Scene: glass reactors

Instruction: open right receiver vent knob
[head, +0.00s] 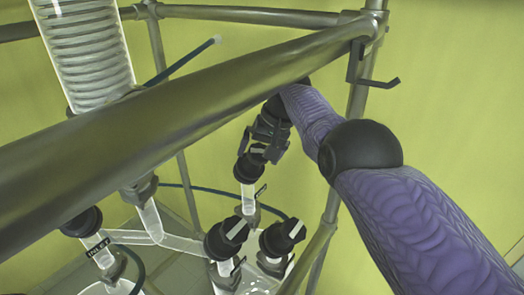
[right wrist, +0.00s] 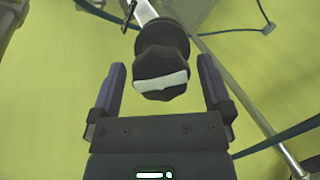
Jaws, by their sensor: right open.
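A black vent knob (right wrist: 160,82) with a white bar across its face shows in the right wrist view, on top of a glass neck. My right gripper (right wrist: 161,64) is open, with one finger on each side of the knob and a visible gap on both sides. In the head view my right gripper (head: 258,148) points down at the same black knob (head: 248,170), which is partly hidden by it. A small dark tag hangs by the glass neck below; its text is too small to read. My left gripper is not in view.
Two more black knobs with white bars, one left (head: 226,238) and one right (head: 283,237), stand below. A thick metal rail (head: 180,105) crosses in front. A coiled glass condenser (head: 88,50) is at upper left. A metal post with a hook (head: 375,82) stands near my right arm.

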